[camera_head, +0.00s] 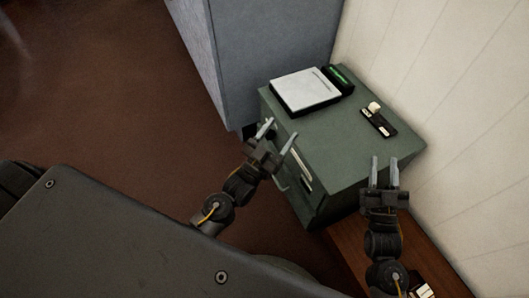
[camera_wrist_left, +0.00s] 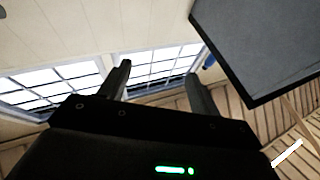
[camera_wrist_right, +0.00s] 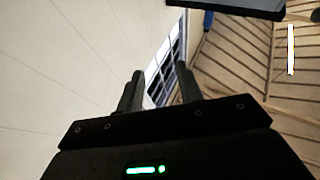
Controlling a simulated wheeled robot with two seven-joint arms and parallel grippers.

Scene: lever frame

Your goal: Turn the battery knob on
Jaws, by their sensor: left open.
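A small dark panel (camera_head: 379,120) lies on top of the green cabinet (camera_head: 346,137), with a cream knob-like block (camera_head: 374,107) at its far end and small white marks. It may be the battery knob, but its setting is too small to read. My left gripper (camera_head: 280,132) is open and empty at the cabinet's front-left edge, apart from the panel. My right gripper (camera_head: 385,160) is open and empty, with its fingers closer together, on the near side of the panel. Neither wrist view shows the panel; both show the fingers against wall and window.
A tall grey cabinet (camera_head: 268,50) stands behind. A pale wall (camera_head: 450,80) bounds the right. A wooden surface (camera_head: 350,254) lies at the near right, and open brown floor (camera_head: 120,110) at left.

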